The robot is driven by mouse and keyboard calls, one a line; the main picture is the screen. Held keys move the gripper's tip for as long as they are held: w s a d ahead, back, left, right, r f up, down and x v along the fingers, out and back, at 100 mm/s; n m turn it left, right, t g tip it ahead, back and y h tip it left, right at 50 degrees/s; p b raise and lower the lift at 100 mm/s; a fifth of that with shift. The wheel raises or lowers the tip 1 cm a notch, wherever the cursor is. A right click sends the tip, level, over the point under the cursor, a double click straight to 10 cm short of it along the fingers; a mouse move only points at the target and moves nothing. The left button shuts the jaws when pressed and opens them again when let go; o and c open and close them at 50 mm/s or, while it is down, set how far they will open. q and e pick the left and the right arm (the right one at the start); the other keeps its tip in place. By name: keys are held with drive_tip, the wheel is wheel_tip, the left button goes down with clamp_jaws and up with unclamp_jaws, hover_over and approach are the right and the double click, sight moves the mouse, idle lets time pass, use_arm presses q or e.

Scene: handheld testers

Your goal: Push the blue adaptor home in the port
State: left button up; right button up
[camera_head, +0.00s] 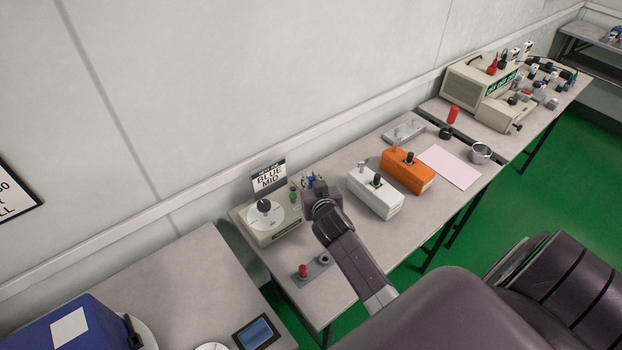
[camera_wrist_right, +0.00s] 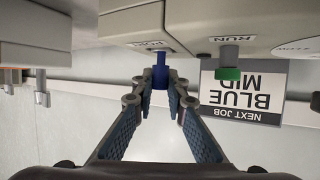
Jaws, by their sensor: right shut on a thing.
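My right gripper (camera_head: 313,182) is at the right of the cream tester with a dial (camera_head: 283,229). In the right wrist view, which is upside down, the right gripper (camera_wrist_right: 159,95) is shut on the blue adaptor (camera_wrist_right: 159,72). The fingertips grip it on both sides. The port itself is hidden, so I cannot tell how deep the adaptor sits. In the head view my gripper largely hides that spot. My left gripper is in neither view.
A green-capped fitting (camera_wrist_right: 228,70) stands close beside the adaptor. A NEXT JOB BLUE MID sign (camera_head: 269,176) stands behind. White (camera_head: 374,195) and orange (camera_head: 407,172) testers stand to the right. A grey block with a red piece (camera_head: 303,270) lies nearer the front edge.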

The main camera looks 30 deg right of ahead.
drive_tip(key=shift+f+b, duration=0.35)
drive_tip(key=shift+f, duration=0.15)
drive_tip(key=shift+f, duration=0.2)
drive_tip(key=o, duration=0.8)
drive_tip(key=shift+o, duration=0.2)
drive_tip(key=shift+r, duration=0.1)
drive_tip(key=v, duration=1.2)
